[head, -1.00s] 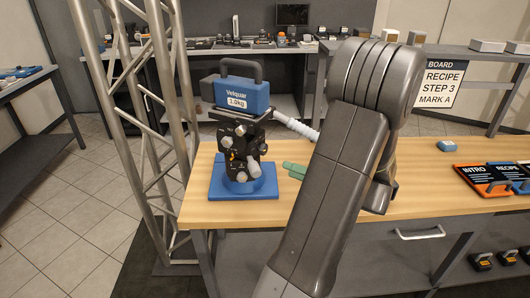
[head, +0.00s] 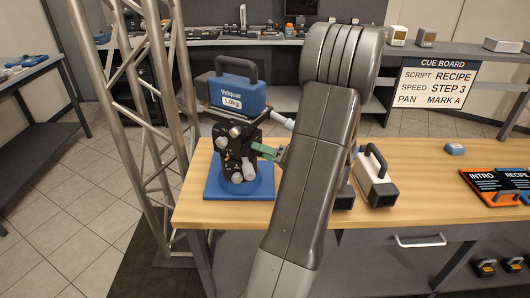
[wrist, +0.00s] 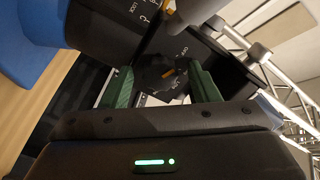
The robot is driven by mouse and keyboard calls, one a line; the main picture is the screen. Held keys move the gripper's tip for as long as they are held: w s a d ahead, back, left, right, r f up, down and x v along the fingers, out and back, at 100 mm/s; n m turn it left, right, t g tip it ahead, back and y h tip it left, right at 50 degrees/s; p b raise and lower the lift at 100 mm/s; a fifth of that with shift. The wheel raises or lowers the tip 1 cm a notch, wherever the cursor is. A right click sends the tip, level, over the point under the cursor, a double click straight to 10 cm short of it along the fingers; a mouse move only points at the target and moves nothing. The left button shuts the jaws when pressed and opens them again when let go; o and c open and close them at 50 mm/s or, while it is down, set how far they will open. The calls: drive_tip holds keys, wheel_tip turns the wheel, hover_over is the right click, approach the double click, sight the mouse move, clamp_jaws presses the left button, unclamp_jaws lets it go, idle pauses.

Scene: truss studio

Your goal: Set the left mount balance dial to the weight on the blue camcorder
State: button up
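The blue camcorder (head: 238,92), labelled "Velquar 1.0kg", sits upright on a black mount (head: 239,155) on a blue base (head: 215,192). My gripper (head: 264,150) is at the mount's right side, its green fingers pointing at it. In the wrist view my gripper (wrist: 161,84) has its two green fingers spread apart. A dark round dial (wrist: 160,66) with a small orange mark lies between or just beyond their tips. I cannot tell whether they touch it. The dial's numbers are too small to read.
A white camcorder (head: 373,178) stands on the wooden table (head: 425,190), right of my arm. A cue board (head: 438,83) reads "SCRIPT RECIPE, SPEED STEP 3, PAN MARK A". A metal truss (head: 165,120) rises close to the table's left end. Dark "INTRO" and "RECIPE" boards (head: 490,182) lie at right.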

drive_tip(key=c, duration=0.9)
drive_tip(key=shift+m, duration=0.3)
drive_tip(key=shift+m+p, duration=1.15)
drive_tip(key=shift+m, duration=7.55)
drive_tip(key=o, duration=1)
drive_tip(key=shift+c, duration=0.2)
